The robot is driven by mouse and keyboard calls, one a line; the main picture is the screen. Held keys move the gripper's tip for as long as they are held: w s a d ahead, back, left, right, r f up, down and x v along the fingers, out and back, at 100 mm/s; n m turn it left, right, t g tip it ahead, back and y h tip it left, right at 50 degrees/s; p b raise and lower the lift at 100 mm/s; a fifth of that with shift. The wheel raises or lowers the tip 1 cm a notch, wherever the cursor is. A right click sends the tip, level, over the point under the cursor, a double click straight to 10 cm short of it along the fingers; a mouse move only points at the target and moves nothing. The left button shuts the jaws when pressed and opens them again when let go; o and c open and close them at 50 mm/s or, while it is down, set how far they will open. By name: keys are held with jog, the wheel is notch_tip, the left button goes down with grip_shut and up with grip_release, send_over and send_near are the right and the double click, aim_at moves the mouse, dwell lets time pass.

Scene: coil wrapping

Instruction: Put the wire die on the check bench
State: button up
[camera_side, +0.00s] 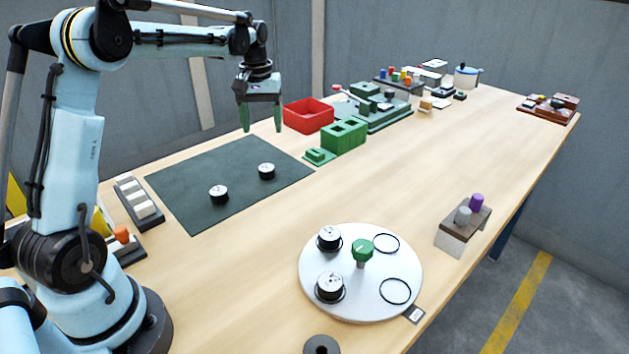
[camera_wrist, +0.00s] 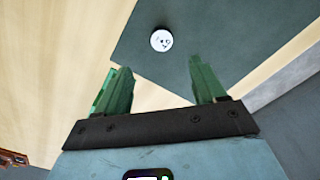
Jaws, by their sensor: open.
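My gripper (camera_side: 262,129) is open and empty, raised above the far edge of the dark green mat (camera_side: 220,160). Two short black cylinders with white tops stand on the mat: a nearer one (camera_side: 219,195) and a farther one (camera_side: 267,172). Two similar cylinders sit on the white round plate, at its back (camera_side: 329,239) and front (camera_side: 330,288). I cannot tell which is the wire die, nor which surface is the check bench. In the wrist view, one white-topped disc (camera_wrist: 161,40) lies on the mat beyond my open fingers (camera_wrist: 158,63).
The white round plate (camera_side: 385,268) has a green knob (camera_side: 361,248) and two empty black rings. A red bin (camera_side: 308,116) and green block (camera_side: 344,135) stand behind the mat. A small stand (camera_side: 462,225) is at right. The table's middle is clear.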

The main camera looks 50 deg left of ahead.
jog(key=s+d+r+m+t, duration=0.2)
jog(key=s+d, duration=0.1)
jog(key=d, duration=0.3)
jog(key=s+d+r+m+t, duration=0.1)
jog(key=s+d+r+m, duration=0.15)
jog(key=d, duration=0.35)
jog(key=s+d+f+m+t, duration=0.3)
jog(key=s+d+m+t, duration=0.1)
jog(key=s+d, duration=0.4)
jog(key=shift+s+d+f, duration=0.25)
jog(key=shift+s+f, duration=0.15)
jog(key=shift+s, duration=0.25)
